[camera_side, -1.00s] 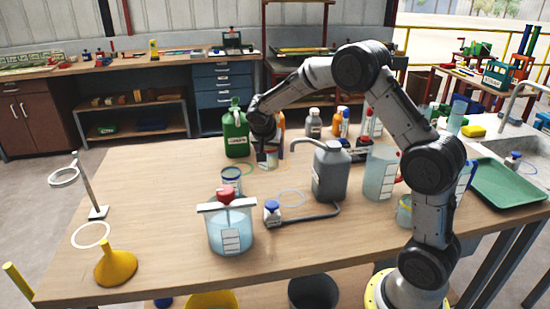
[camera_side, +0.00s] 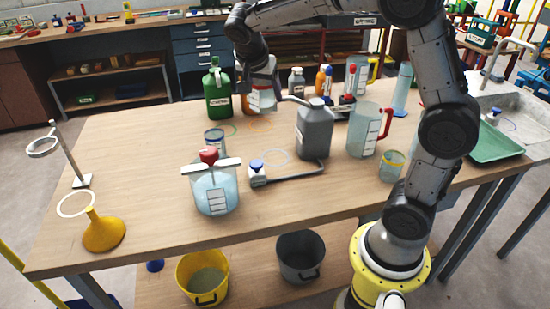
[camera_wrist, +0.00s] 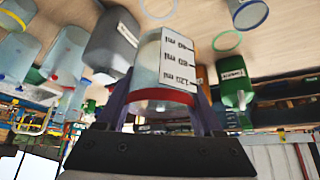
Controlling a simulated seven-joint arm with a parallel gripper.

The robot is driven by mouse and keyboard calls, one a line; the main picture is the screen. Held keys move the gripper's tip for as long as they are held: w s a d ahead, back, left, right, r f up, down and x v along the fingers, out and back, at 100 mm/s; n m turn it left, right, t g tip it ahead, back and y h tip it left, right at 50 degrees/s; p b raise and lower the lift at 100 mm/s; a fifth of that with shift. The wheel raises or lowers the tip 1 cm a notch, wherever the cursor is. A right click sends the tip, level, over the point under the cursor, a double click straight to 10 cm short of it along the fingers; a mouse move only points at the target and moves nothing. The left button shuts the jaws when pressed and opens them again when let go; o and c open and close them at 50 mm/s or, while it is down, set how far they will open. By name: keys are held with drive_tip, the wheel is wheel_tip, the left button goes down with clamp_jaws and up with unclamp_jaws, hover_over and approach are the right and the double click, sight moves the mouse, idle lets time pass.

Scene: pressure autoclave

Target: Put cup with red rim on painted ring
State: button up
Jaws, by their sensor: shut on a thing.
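The cup with red rim (camera_side: 262,101) is clear, with a white label and a red band at its top. In the wrist view the cup (camera_wrist: 147,65) shows its ml scale, with the red rim nearest the jaws. My gripper (camera_side: 261,85) is shut on it near the rim, one finger on each side. The cup appears raised above the table, near an orange painted ring (camera_side: 262,125). Other painted rings are a green one (camera_side: 234,129), a pale one (camera_side: 276,157) in mid-table and a whitish one (camera_side: 75,204) at the left.
A green bottle (camera_side: 217,97) stands close left of the cup. A grey jug (camera_side: 314,135) stands to its right front. A blue-rimmed cup (camera_side: 215,142) and a red-capped vessel (camera_side: 213,190) stand in front. A yellow funnel (camera_side: 104,232) and ring stand (camera_side: 80,180) are at left.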

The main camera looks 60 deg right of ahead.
drive_tip(key=s+a+m+g, duration=0.15)
drive_tip(key=s+a, duration=0.25)
drive_tip(key=s, duration=0.6)
wheel_tip(320, 180, down, 11)
drive_tip(key=shift+m+h, duration=0.3)
drive_tip(key=shift+m, duration=0.15)
drive_tip(key=w+d+f, duration=0.3)
drive_tip(key=w+d, duration=0.1)
drive_tip(key=w+d+f, duration=0.2)
drive_tip(key=d, duration=0.1)
drive_tip(key=shift+w+d+f, duration=0.1)
drive_tip(key=shift+w+f, duration=0.25)
drive_tip(key=shift+w, duration=0.05)
drive_tip(key=shift+w+d+f, duration=0.25)
drive_tip(key=shift+w+d, duration=0.1)
drive_tip(key=shift+w, duration=0.05)
drive_tip(key=shift+w+d+f, duration=1.05)
drive_tip(key=shift+f, duration=0.05)
drive_tip(key=o, duration=1.5)
drive_tip(key=shift+f, duration=0.15)
